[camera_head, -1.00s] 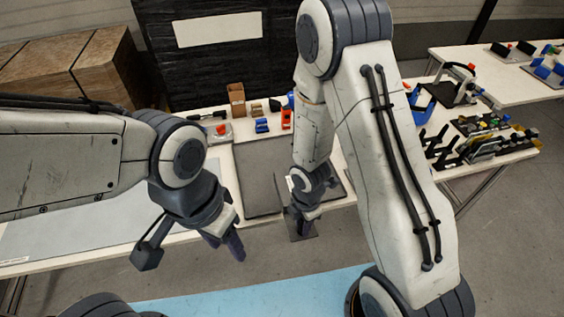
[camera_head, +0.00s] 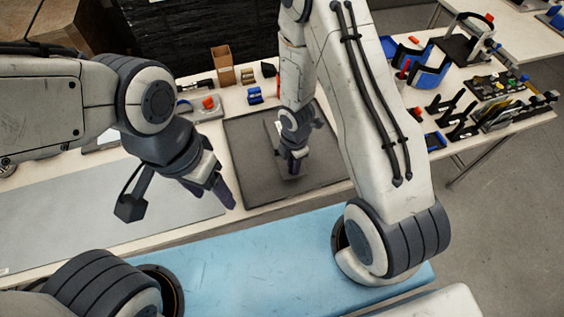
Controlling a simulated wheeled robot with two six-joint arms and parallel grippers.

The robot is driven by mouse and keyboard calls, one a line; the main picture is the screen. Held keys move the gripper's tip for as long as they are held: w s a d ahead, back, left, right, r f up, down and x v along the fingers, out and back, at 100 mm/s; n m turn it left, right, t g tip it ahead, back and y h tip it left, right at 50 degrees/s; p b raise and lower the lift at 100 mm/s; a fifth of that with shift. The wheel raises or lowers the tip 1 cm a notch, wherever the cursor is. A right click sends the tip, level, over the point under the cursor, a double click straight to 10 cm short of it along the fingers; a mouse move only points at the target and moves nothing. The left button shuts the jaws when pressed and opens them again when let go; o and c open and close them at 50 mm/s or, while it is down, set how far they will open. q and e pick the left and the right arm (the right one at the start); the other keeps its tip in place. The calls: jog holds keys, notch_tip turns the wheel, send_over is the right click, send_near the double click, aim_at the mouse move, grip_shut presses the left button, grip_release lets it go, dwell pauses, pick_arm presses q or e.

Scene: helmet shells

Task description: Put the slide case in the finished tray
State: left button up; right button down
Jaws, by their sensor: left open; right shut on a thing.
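The dark grey tray (camera_head: 247,170), which I take for the finished tray, lies on the near part of the white table. My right gripper (camera_head: 294,172) is over this tray, pointing down. It is shut on a thin grey flat piece, likely the slide case (camera_head: 272,137), mostly hidden behind the gripper and arm. I cannot tell whether the piece touches the tray floor. My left gripper (camera_head: 224,190) is open and empty, left of the tray near the table's front edge.
Blue shells (camera_head: 430,70) and black racks (camera_head: 458,122) fill the right side. A grey mat (camera_head: 60,210) at left is clear.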

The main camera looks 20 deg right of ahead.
jog(key=shift+w+f, duration=0.2)
jog(key=shift+w, duration=0.1)
jog(key=shift+f, duration=0.1)
notch_tip(320, 180, down, 4)
jog(key=b, duration=0.4)
jog(key=shift+w+a, duration=0.1)
jog(key=shift+a, duration=0.05)
jog(key=shift+b, duration=0.3)
jog(key=c, duration=0.7)
grip_release()
jog(key=shift+o, duration=0.2)
